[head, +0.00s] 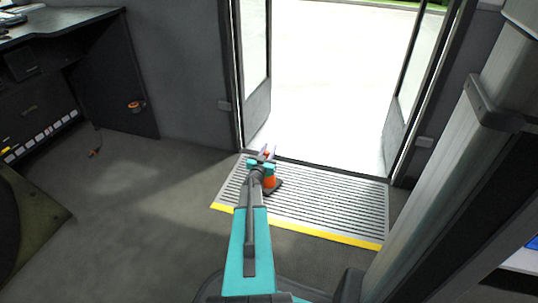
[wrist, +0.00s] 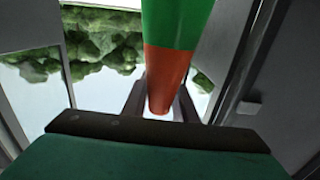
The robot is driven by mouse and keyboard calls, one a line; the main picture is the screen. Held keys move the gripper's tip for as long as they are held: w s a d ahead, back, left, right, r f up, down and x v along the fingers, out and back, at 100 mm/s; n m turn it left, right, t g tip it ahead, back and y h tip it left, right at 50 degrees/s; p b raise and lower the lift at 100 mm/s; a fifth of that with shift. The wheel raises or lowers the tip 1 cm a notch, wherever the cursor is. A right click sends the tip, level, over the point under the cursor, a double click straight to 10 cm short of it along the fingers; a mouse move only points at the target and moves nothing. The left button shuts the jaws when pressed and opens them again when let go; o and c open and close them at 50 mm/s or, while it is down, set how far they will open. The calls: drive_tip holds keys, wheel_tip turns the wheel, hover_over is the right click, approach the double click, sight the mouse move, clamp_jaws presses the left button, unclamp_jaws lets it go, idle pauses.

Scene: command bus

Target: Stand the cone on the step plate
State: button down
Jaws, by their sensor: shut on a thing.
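My gripper (head: 266,153) is over the step plate in the head view, its fingers shut on the top of an orange cone (head: 269,182) with a green band. The cone looks upright, with a dark base at its foot, partly hidden by my arm. In the wrist view the cone (wrist: 172,70) runs from a wide green part to a narrow orange end between the fingers (wrist: 160,103). The step plate (head: 330,209) is ribbed grey with a yellow front edge, lying before the open doorway. The base overlaps it; I cannot tell whether they touch.
Glass door leaves (head: 407,95) stand open either side of the bright doorway. A desk (head: 55,28) is at the left. An orange roll (head: 136,106) is on its side panel and a small orange item (head: 95,153) lies on the floor. Floor left of the plate is clear.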

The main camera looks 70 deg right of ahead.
drive_tip(key=shift+f, duration=0.65)
drive_tip(key=c, duration=1.4)
unclamp_jaws()
drive_tip(key=shift+c, duration=0.2)
drive_tip(key=shift+a, duration=0.1)
drive_tip(key=shift+a, duration=0.65)
drive_tip(key=a+p, duration=0.3)
drive_tip(key=a, duration=0.7)
drive_tip(key=shift+s+a+p, duration=0.25)
drive_tip(key=shift+s+p, duration=0.05)
drive_tip(key=shift+s, duration=0.05)
